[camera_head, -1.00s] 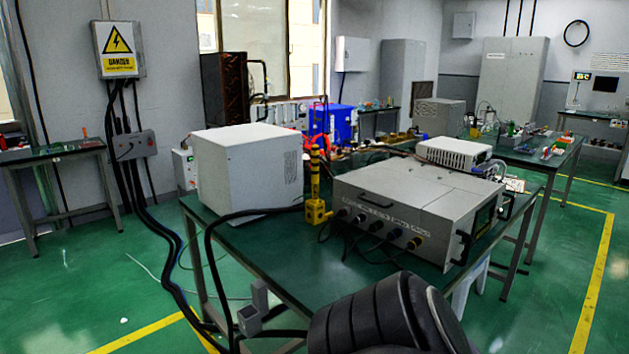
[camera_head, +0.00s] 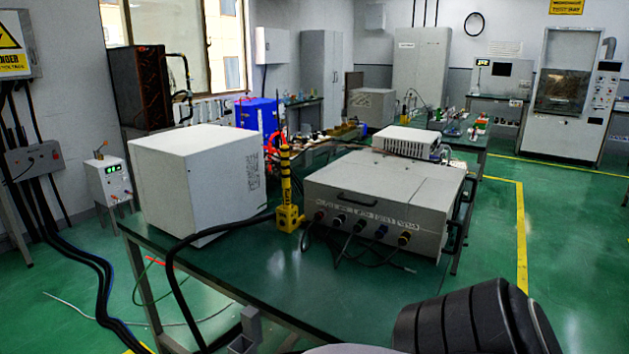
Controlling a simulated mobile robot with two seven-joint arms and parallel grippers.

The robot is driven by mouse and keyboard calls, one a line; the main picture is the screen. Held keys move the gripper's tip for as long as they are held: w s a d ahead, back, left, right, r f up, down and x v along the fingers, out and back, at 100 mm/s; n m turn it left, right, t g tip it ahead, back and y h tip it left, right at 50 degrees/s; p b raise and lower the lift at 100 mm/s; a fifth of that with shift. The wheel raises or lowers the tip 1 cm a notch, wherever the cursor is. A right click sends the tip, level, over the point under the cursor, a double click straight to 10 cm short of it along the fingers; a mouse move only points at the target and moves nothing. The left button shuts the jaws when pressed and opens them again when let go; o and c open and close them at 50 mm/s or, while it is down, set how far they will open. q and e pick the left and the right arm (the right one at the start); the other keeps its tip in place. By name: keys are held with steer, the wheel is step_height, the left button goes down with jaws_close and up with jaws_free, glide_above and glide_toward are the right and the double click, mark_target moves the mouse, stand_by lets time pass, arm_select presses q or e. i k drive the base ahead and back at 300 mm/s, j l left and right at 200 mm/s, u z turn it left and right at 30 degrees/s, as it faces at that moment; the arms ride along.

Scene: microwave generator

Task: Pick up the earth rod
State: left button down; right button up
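A yellow rod with black bands (camera_head: 286,176), which looks like the earth rod, stands upright in a yellow base on the green table (camera_head: 240,270). It is between a white box-shaped cabinet (camera_head: 198,180) and a grey instrument case (camera_head: 385,195).
Black cables run across the table's left edge and the floor. A small grey block (camera_head: 248,328) shows at the bottom. A thin red piece with a green wire (camera_head: 155,262) is by the table's left edge. Green floor is open at right.

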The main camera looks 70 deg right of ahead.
mark_target(284, 148)
steer(key=i+z, duration=0.9)
